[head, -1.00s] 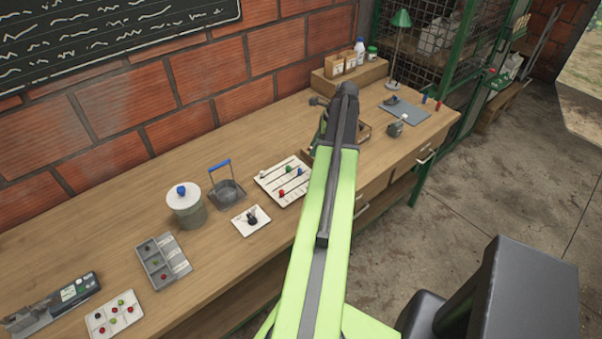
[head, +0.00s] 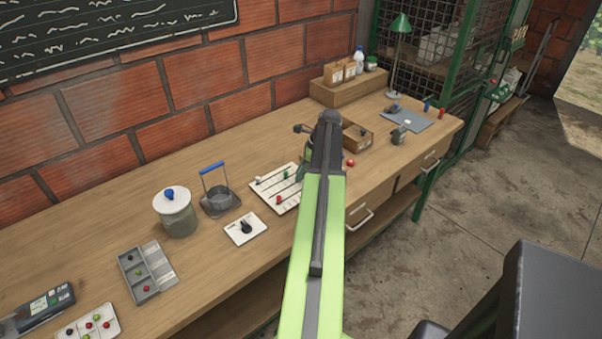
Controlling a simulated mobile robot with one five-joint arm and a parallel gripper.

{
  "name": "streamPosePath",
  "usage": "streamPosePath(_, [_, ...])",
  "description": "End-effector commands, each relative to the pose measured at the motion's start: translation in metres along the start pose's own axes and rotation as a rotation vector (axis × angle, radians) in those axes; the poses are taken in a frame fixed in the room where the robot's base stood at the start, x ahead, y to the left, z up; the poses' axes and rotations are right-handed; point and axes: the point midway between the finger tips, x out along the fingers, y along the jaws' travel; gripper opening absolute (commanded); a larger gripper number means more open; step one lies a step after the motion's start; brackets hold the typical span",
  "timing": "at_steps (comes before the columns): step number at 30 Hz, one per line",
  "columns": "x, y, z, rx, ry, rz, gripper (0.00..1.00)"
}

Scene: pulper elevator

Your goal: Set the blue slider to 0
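The slider board (head: 266,192) is a white panel with several dark slots on the workbench, just left of my arm. A white knob (head: 258,181), a green knob (head: 286,174) and a red knob (head: 279,200) show on it. The blue slider is not clearly visible now; my arm covers the board's right edge. Scale marks are too small to read. My arm reaches up over the bench, and its dark end with my gripper (head: 328,120) appears beyond the board in the picture. I cannot tell whether the fingers are open or shut.
Left of the board are a dial plate (head: 245,229), a blue-handled basket (head: 220,199) and a lidded jar (head: 176,213). A grey tray (head: 147,272) lies nearer. Behind my arm are a wooden box (head: 357,136) and a red ball (head: 350,162). A green lamp (head: 400,45) stands farther back.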

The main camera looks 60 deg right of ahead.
Motion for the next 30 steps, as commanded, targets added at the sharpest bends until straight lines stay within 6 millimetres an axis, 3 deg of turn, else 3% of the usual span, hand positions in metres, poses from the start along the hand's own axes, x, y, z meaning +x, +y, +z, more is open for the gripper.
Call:
streamPosePath(1, [0.0,0.0,0.0001,0.0,0.0,0.0,0.13])
streamPosePath(4, [0.0001,0.0001,0.0001,0.0,0.0,0.0,0.0])
streamPosePath(30, [0.0006,0.0004,0.0006,-0.001,0.001,0.001,0.0])
